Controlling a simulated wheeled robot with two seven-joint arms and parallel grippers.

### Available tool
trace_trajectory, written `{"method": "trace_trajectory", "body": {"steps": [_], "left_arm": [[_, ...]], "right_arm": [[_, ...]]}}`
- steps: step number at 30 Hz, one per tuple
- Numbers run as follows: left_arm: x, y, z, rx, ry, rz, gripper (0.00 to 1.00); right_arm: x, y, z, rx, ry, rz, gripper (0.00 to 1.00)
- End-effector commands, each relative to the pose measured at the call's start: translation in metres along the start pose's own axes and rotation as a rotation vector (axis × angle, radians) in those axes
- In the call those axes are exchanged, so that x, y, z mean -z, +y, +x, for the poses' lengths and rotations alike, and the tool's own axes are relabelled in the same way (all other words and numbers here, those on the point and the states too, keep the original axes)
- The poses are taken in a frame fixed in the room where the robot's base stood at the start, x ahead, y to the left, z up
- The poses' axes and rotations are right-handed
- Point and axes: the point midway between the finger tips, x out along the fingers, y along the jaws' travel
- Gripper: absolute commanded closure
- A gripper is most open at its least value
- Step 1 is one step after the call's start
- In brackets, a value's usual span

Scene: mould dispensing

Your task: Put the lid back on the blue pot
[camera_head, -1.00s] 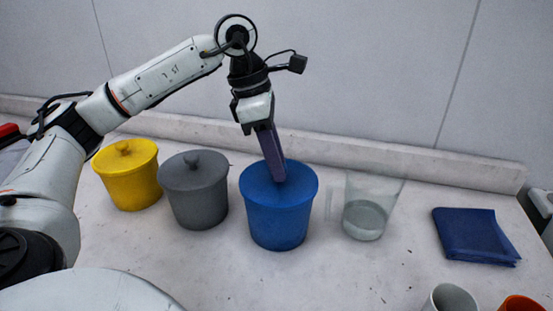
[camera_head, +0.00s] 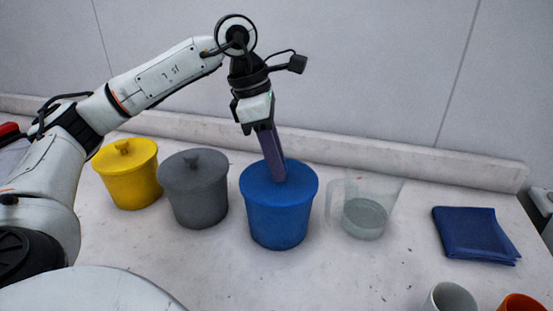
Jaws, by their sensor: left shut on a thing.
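The blue pot (camera_head: 278,222) stands upright on the counter in the middle of the head view. The blue lid (camera_head: 302,179) lies over its mouth and looks level, flush with the rim as far as I can tell. My left gripper (camera_head: 276,178) points down from above with its fingertips at the lid's centre. It is shut on the lid's knob, which the fingers hide. My right gripper is not in view.
A grey lidded pot (camera_head: 198,200) and a yellow lidded pot (camera_head: 130,184) stand to the left. A clear jug (camera_head: 366,210) stands close on the right. A folded blue cloth (camera_head: 473,234), a white cup (camera_head: 449,299) and an orange cup (camera_head: 522,304) are further right.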

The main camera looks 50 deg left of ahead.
Motion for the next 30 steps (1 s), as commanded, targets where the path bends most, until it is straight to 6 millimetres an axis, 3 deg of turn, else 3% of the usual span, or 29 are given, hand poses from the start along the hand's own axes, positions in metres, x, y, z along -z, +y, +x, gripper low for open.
{"method": "trace_trajectory", "body": {"steps": [10, 11, 15, 21, 24, 30], "left_arm": [[0.0002, -0.0002, 0.0006, 0.0, 0.0, 0.0, 0.97], [0.0002, -0.0002, 0.0006, 0.0, 0.0, 0.001, 0.73], [0.0001, -0.0002, 0.0006, 0.0, 0.0, 0.0, 0.53], [0.0002, -0.0002, 0.0006, 0.0, 0.001, 0.0, 0.51], [0.0003, -0.0001, 0.0007, 0.0, 0.001, 0.0, 0.34], [0.0003, -0.0001, 0.0006, 0.0, 0.0, 0.0, 0.34]], "right_arm": [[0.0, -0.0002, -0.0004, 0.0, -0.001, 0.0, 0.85], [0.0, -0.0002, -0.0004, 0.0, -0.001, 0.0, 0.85], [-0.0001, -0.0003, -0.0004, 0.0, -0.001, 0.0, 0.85], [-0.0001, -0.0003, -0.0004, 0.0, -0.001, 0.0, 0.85], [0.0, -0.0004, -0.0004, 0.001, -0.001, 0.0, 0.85], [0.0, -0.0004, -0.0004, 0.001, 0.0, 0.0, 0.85]]}}
